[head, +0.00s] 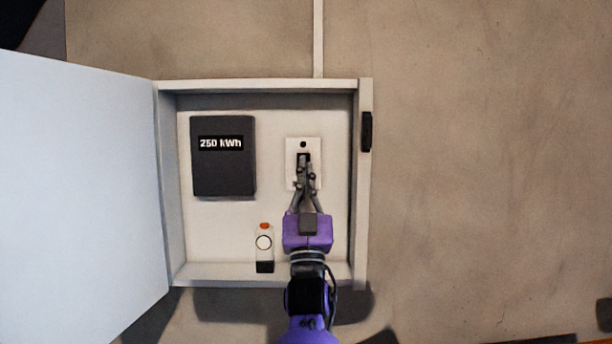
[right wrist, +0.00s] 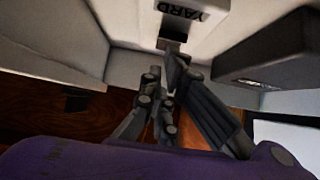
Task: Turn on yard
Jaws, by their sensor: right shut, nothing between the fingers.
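The yard switch (head: 303,145) is a white plate on the back wall of an open wall box (head: 265,86). Its label YARD (right wrist: 183,11) shows upside down in the right wrist view. My right gripper (head: 304,158) is shut and empty, its fingertips in front of the plate's dark middle. In the right wrist view the fingertips (right wrist: 174,50) are close to the dark switch slot (right wrist: 174,30). Whether they touch it, and which way the switch is set, I cannot tell. My left gripper is not in view.
A dark meter (head: 224,170) reading 250 kWh hangs left of the switch. A small white item with an orange top (head: 264,250) stands on the box floor. The box door (head: 80,190) is swung open to the left. Bare wall (head: 480,150) lies to the right.

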